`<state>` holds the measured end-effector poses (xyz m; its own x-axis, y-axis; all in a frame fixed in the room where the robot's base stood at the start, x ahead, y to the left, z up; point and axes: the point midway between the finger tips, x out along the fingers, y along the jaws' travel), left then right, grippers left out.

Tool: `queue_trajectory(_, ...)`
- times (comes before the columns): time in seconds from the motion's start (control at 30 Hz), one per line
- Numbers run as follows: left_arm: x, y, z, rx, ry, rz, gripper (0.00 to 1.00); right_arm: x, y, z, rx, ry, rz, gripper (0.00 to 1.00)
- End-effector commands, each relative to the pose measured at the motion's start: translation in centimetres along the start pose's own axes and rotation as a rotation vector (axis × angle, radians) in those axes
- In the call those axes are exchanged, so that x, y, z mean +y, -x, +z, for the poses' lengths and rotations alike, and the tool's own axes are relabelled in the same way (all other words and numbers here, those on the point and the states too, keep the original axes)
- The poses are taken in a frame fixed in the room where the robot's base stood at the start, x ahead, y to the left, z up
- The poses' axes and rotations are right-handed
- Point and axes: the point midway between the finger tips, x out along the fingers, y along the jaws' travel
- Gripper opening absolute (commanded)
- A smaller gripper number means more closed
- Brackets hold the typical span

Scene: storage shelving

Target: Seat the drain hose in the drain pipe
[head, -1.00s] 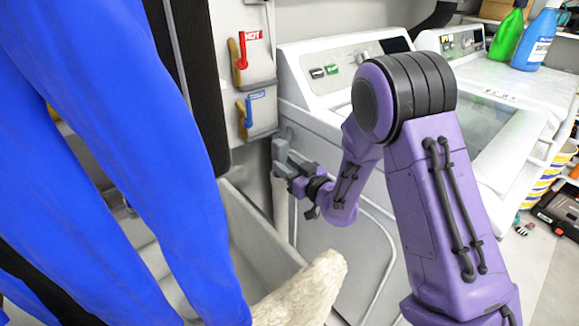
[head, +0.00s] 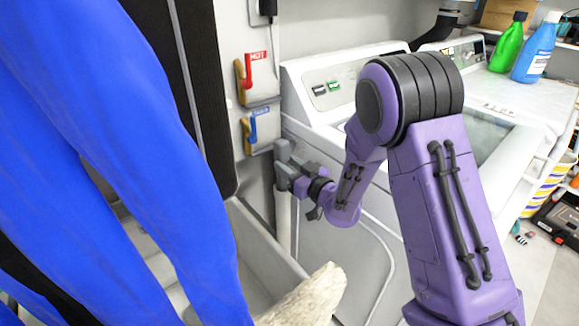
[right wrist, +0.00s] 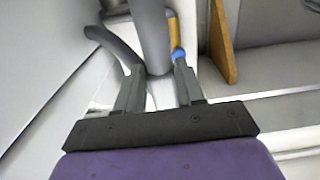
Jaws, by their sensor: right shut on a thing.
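In the right wrist view the hose (right wrist: 152,40) stands between the two fingers of the gripper (right wrist: 158,85), and a curved grey length bends off to the left. A pale upright drain pipe (head: 284,225) is directly below the gripper, between the sink and the washer. The hose's lower end and the pipe's mouth are hidden by the gripper, so I cannot tell whether the hose is inside. My left gripper is not in view.
The hot valve box (head: 257,78) and cold valve box (head: 258,128) are on the wall above left. The washer (head: 345,85) stands right. A grey sink (head: 262,250) is below left, with a pale rough log-like object (head: 310,298). A large blue shape (head: 110,150) blocks the left.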

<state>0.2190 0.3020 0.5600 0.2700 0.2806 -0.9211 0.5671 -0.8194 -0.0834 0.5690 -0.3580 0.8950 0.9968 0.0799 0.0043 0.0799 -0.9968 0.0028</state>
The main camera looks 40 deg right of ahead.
Motion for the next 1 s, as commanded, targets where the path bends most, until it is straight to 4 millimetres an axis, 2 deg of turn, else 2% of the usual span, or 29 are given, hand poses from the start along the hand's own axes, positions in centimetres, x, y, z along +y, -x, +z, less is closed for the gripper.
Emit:
queue_trajectory(0.6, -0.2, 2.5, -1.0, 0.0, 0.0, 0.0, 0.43, 0.0, 0.0, -3.1, -0.001, 0.0, 0.0, 0.01)
queue_trajectory(1.0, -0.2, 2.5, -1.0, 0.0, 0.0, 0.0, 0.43, 0.0, 0.0, -3.1, -0.001, 0.0, 0.0, 0.01)
